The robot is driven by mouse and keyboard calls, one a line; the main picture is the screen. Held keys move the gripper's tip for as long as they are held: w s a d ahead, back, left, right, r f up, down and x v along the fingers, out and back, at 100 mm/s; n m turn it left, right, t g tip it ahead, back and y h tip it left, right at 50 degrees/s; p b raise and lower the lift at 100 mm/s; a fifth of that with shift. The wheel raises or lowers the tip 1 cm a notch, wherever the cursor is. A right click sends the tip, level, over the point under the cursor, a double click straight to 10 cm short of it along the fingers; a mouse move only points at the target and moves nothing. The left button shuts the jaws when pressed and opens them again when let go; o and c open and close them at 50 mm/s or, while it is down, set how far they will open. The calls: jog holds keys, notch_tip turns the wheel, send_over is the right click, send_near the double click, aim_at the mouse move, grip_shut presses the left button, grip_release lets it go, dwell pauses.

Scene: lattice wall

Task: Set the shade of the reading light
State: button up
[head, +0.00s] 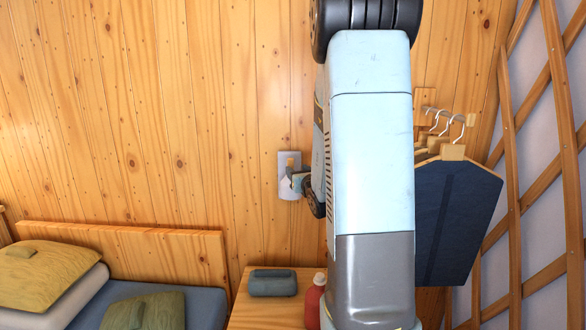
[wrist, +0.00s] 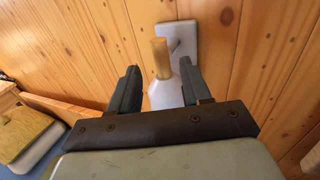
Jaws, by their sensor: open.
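The reading light is on the plank wall. Its pale wall plate (head: 284,158) also shows in the wrist view (wrist: 184,32). Its white shade (wrist: 165,94) has a tan, stick-like part (wrist: 160,57) standing up from its top. In the head view only a small piece of the shade (head: 287,193) shows beside my gripper (head: 299,182). In the wrist view my gripper (wrist: 160,84) is open, with a dark finger on each side of the shade. I cannot tell whether either finger touches it. The lower part of the shade is hidden behind my gripper's dark front bar.
A bed with pillows (head: 40,262) stands at the lower left. A wooden bedside top (head: 250,313) below holds a grey-blue case (head: 272,283) and a red bottle (head: 315,302). Dark clothing (head: 455,225) hangs on hangers at the right, near the lattice (head: 511,150).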

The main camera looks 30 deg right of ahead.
jog(key=shift+s+a, duration=0.2)
jog(key=shift+s, duration=0.9)
jog(key=shift+s+a, duration=0.15)
jog(key=shift+s, duration=0.9)
